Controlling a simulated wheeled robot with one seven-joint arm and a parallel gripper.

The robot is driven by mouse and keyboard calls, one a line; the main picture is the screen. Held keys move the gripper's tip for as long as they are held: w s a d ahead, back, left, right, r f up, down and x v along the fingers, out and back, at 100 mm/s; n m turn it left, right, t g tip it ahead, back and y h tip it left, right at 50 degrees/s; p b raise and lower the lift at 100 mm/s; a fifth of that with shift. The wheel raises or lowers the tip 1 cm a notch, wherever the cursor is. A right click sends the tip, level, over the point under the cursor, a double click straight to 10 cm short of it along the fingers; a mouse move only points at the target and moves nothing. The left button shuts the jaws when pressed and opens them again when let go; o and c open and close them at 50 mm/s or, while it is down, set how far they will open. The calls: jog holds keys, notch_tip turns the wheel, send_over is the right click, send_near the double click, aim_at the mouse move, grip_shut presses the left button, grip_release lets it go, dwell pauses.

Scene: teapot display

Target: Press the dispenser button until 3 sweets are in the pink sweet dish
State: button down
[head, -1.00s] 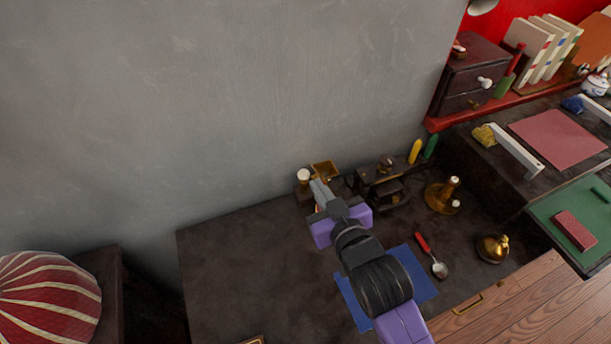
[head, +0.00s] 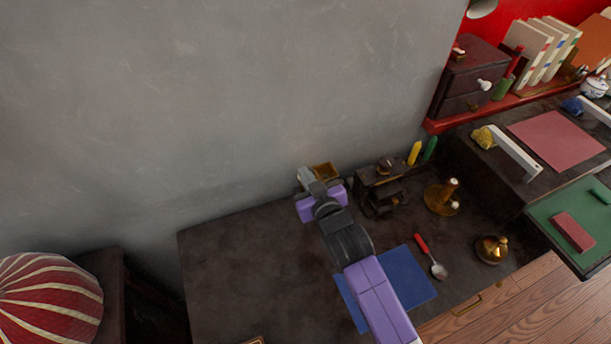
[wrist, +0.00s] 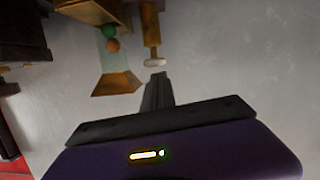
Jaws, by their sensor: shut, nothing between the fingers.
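The dispenser's brass funnel (head: 325,169) shows in the head view against the wall, just past my gripper (head: 306,179). In the wrist view the scene appears upside down. There the funnel (wrist: 118,84) joins a clear tube holding a green sweet (wrist: 109,31) and an orange sweet (wrist: 113,46). Beside it a brass post ends in the white button (wrist: 154,62). My gripper (wrist: 157,78) is shut and empty, its tips close to the button's face; I cannot tell whether they touch. The pink sweet dish is not visible; my arm covers the area in front of the dispenser.
A dark wooden stand (head: 380,188) is right of the dispenser. A blue mat (head: 408,277) is partly under my arm.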

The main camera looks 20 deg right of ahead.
jog(key=shift+f, duration=0.3)
jog(key=shift+f+b, duration=0.85)
jog(key=shift+f, duration=0.25)
jog(key=shift+s+f, duration=0.15)
jog(key=shift+f, duration=0.1)
jog(key=s+r+p, duration=0.2)
jog(key=s+r, duration=0.5)
jog(key=s, duration=0.2)
jog(key=shift+s+a+r, duration=0.15)
jog(key=shift+a+r, duration=0.15)
jog(key=shift+a, duration=0.05)
jog(key=shift+r, duration=0.1)
dwell(0.9)
